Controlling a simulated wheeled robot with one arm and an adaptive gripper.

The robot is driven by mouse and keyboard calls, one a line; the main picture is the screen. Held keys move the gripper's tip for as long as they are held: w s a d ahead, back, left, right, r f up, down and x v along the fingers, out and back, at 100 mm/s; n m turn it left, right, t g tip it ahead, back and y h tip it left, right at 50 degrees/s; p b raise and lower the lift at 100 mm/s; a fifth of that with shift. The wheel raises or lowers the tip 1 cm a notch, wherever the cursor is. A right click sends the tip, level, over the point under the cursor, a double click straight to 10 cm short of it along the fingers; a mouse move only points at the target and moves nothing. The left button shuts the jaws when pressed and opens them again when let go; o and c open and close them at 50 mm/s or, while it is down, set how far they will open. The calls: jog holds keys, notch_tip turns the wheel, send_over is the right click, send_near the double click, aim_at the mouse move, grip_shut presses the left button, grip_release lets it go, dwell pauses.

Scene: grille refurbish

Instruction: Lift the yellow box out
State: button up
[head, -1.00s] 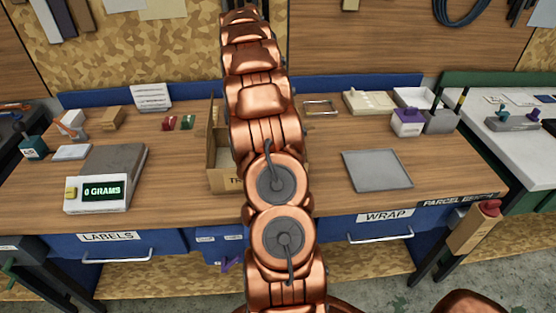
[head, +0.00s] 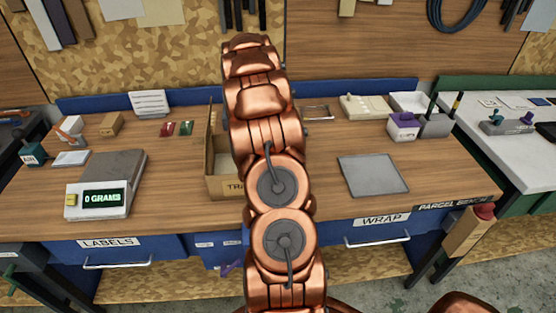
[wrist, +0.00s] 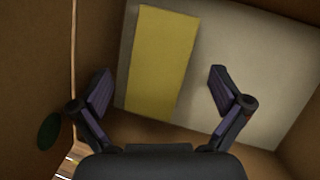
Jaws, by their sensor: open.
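In the wrist view a yellow box (wrist: 160,65) lies inside an open cardboard carton, on or against a pale flat surface (wrist: 235,85). My gripper (wrist: 160,83) is open, its two fingers spread to the left and right of the yellow box's near part. The left finger is close to the box's left edge; a gap shows between the box and the right finger. Contact cannot be told. In the head view the carton (head: 220,187) stands on the bench, mostly hidden behind my arm. The yellow box and gripper are hidden there.
Brown carton walls (wrist: 35,60) surround the gripper. On the bench, a scale (head: 104,190) reading 0 grams stands left and a grey flat plate (head: 373,176) lies right. A purple-topped box (head: 403,125) stands further back. Bench space beside the carton is clear.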

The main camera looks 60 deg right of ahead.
jog(key=shift+p+x, duration=0.3)
jog(key=shift+x, duration=0.95)
jog(key=shift+c, duration=0.2)
jog(key=c, duration=1.8)
